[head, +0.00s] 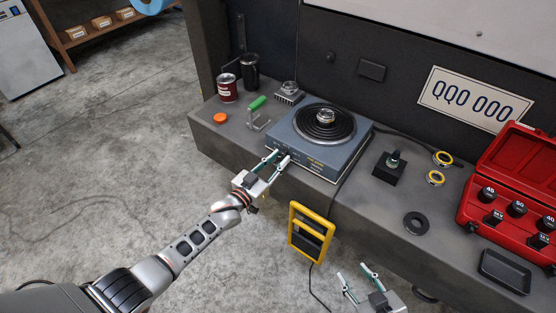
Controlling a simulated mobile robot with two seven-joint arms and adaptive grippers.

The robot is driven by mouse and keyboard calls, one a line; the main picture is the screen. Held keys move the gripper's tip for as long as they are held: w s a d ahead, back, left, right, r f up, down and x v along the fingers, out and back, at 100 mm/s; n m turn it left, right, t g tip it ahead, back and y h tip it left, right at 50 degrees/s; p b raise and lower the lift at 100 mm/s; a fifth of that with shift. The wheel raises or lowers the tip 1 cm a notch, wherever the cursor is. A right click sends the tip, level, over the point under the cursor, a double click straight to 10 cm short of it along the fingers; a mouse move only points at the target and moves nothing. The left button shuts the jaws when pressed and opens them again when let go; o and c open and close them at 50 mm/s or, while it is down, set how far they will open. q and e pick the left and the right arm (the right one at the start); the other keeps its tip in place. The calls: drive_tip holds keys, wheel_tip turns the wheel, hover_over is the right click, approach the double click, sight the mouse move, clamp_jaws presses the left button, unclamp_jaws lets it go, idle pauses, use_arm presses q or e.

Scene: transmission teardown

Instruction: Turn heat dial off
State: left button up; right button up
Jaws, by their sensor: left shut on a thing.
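The hot plate (340,160) is a blue-grey box on the dark bench, with a black coil (338,133) on top and a metal ring-shaped part (325,117) on the coil. My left gripper (283,157) reaches the left end of its front panel, with its fingertips closed on the heat dial there. The dial itself is hidden by the fingers, so its setting cannot be read. My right gripper (352,271) is open and empty, low in front of the bench, well away from the hot plate.
A yellow-framed device (311,234) hangs at the bench's front edge between my grippers. A green-handled tool (257,103), an orange cap (220,118) and cans (227,89) stand left of the hot plate. A red socket case (512,169) sits at right.

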use_arm(q)
drive_tip(key=shift+f, duration=0.1)
idle(0.4)
drive_tip(key=o, duration=1.1)
drive_tip(key=shift+s+a, duration=0.25)
drive_tip(key=shift+s, duration=0.15)
drive_tip(key=v, duration=1.1)
